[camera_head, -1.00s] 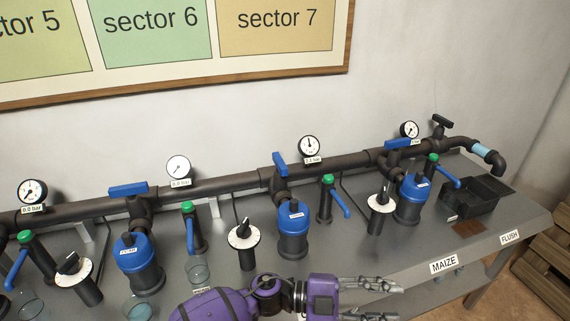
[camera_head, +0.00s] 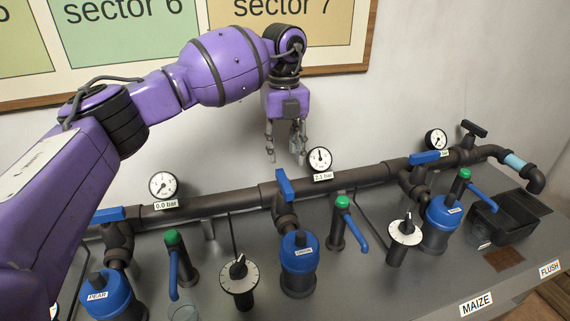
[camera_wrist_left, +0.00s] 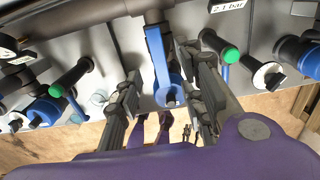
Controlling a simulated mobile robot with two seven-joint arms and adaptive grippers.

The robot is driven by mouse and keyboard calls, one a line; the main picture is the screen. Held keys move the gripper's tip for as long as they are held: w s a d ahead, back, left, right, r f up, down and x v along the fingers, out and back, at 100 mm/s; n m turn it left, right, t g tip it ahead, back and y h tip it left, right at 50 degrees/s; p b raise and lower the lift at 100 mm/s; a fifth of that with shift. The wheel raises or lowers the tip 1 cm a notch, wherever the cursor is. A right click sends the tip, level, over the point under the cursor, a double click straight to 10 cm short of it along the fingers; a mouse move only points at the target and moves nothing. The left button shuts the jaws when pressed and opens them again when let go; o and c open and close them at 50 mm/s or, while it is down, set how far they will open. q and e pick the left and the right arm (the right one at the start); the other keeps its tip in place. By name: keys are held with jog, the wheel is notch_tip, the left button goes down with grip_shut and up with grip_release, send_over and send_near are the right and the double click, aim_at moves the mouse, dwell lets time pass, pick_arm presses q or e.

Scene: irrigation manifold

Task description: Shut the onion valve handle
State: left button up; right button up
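The blue lever handle (camera_head: 284,187) behind the middle blue filter (camera_head: 299,262), whose small label seems to read ONION, stands crosswise to the dark pipe. In the left wrist view the handle (camera_wrist_left: 157,55) lies between my fingers, with no clear contact. My left gripper (camera_head: 287,157) hangs above and behind the pipe, fingers pointing down and apart; it is open and empty just above this handle. It also shows in the left wrist view (camera_wrist_left: 160,75). My right gripper is not in view.
The PEAR handle (camera_head: 109,214) and the right-hand handle (camera_head: 425,157) lie along the pipe (camera_head: 233,200). Gauges reading 0.0 bar (camera_head: 163,185) and 2.1 bar (camera_head: 319,159) stand on it. Green-topped taps (camera_head: 342,203) and white dials (camera_head: 238,279) crowd the bench. A black box (camera_head: 505,217) sits at right.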

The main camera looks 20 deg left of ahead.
aim_at(284, 180)
pick_arm(q)
jog(key=f, duration=0.1)
jog(key=s+f, duration=0.1)
jog(key=shift+d+f, duration=0.15)
jog(key=shift+f, duration=0.2)
notch_tip(284, 180, down, 4)
jog(key=shift+f, duration=0.1)
jog(key=shift+w+f, duration=0.1)
jog(key=shift+f, duration=0.05)
jog(key=c, duration=0.9)
grip_shut()
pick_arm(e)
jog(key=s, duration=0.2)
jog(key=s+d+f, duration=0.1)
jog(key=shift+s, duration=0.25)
